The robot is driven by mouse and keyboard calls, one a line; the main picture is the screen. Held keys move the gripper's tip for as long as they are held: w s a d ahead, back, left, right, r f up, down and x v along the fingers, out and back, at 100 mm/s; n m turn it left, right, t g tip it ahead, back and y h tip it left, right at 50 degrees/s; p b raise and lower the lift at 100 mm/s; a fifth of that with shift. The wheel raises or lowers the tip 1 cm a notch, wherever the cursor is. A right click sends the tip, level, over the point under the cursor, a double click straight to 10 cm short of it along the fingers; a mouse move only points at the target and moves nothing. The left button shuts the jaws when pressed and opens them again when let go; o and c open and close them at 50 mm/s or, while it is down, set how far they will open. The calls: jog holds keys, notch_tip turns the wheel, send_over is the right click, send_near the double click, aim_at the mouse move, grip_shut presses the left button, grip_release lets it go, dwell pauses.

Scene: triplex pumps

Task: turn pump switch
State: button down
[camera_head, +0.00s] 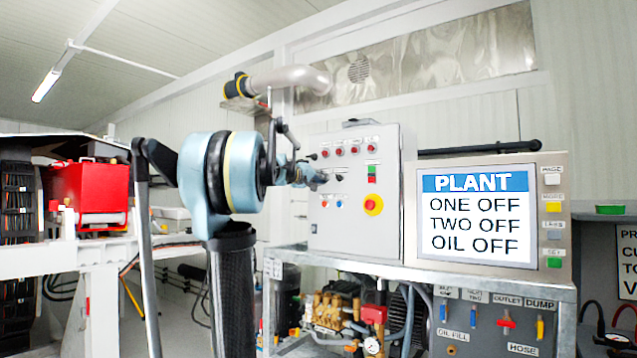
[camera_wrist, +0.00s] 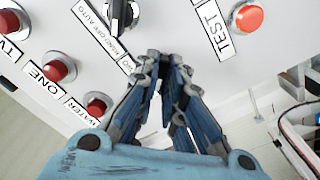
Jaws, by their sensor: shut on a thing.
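The grey control box (camera_head: 350,215) stands upright on a metal frame in the head view. My gripper (camera_head: 318,178) reaches its left front face from the left. In the wrist view my gripper (camera_wrist: 165,62) has its blue fingers closed together at the tips, against the panel. They are shut on a pump switch, which the fingertips hide; its angle cannot be told. Another black rotary switch (camera_wrist: 122,15), beside a HAND OFF AUTO label (camera_wrist: 100,32), is uncovered just above and left of the fingertips.
Red lamps labelled ONE (camera_wrist: 60,66) and WATER (camera_wrist: 96,103) lie left of my fingers, a red TEST button (camera_wrist: 248,18) right. A yellow-ringed red stop button (camera_head: 373,205) and the PLANT screen (camera_head: 477,215) are farther right. Pump parts (camera_head: 330,310) sit below.

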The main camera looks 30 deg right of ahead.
jog(key=shift+w+a, duration=0.15)
jog(key=shift+w, duration=0.05)
dwell(0.3)
jog(key=c, duration=1.7)
grip_release()
jog(key=shift+w, duration=0.1)
jog(key=shift+s, duration=0.2)
jog(key=v, duration=1.2)
jog(key=shift+w+f, duration=0.1)
jog(key=shift+f, duration=0.05)
